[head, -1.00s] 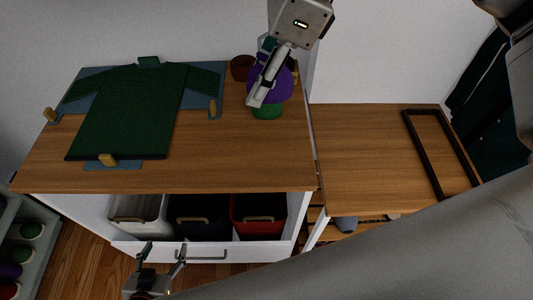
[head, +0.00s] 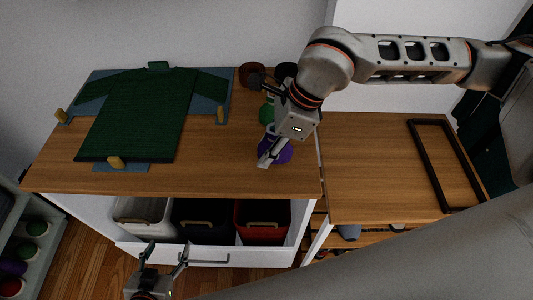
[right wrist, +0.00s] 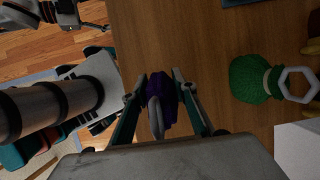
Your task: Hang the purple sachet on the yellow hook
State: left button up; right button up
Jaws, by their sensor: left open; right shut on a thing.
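The purple sachet (head: 279,152) is in my right gripper (head: 266,160), over the right front part of the wooden desk top. The right wrist view shows the purple sachet (right wrist: 160,88) between the two fingers, with a grey ring (right wrist: 156,123) on its near side. I cannot tell how high it is above the desk. My left gripper (head: 161,258) is open and empty, low in front of the open drawer. I cannot make out the yellow hook; a yellowish shape (right wrist: 312,48) at the right edge of the right wrist view is cut off.
A green sachet (head: 266,113) sits behind the purple one; its pale ring (right wrist: 298,84) shows in the right wrist view. A dark green shirt (head: 135,115) lies on a blue board on the left. Bins (head: 262,222) fill the drawer below. A black frame (head: 448,165) lies on the right table.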

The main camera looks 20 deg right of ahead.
notch_tip(320, 180, down, 2)
jog(key=shift+f, duration=0.25)
jog(key=shift+f+b, duration=0.15)
jog(key=shift+b, duration=0.2)
jog(key=o, duration=1.1)
jog(key=shift+p, duration=0.5)
jog(key=v, duration=0.5)
jog(key=b+v, duration=0.1)
jog(key=v, duration=0.2)
jog(key=shift+s+a, duration=0.1)
jog(key=shift+s, duration=0.3)
